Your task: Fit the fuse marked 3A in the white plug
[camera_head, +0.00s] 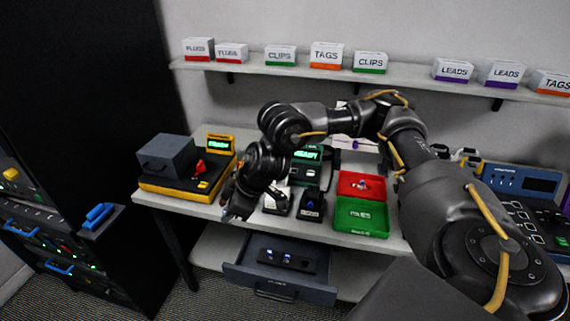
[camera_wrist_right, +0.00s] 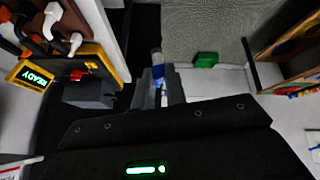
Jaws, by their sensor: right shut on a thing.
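My right gripper (camera_head: 232,212) is near the table's front edge, left of the plugs. In the right wrist view its fingers (camera_wrist_right: 158,88) are shut on a small fuse-like piece (camera_wrist_right: 157,71) with a blue band; no marking on it is legible. The white plug (camera_head: 278,201) sits on the table right of the gripper, partly hidden by my wrist. A dark plug (camera_head: 312,203) with a blue part stands beside it. The drawer (camera_head: 281,285) below is open, with a dark holder (camera_head: 286,259) carrying small bright pieces. My left gripper is not in view.
A yellow tester (camera_head: 186,188) with a grey box (camera_head: 166,154) stands left. A green-screened unit (camera_head: 307,169) is behind the plugs. A red tray (camera_head: 350,184) and a green tray (camera_head: 361,228) lie right. A labelled shelf (camera_head: 300,71) runs above.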

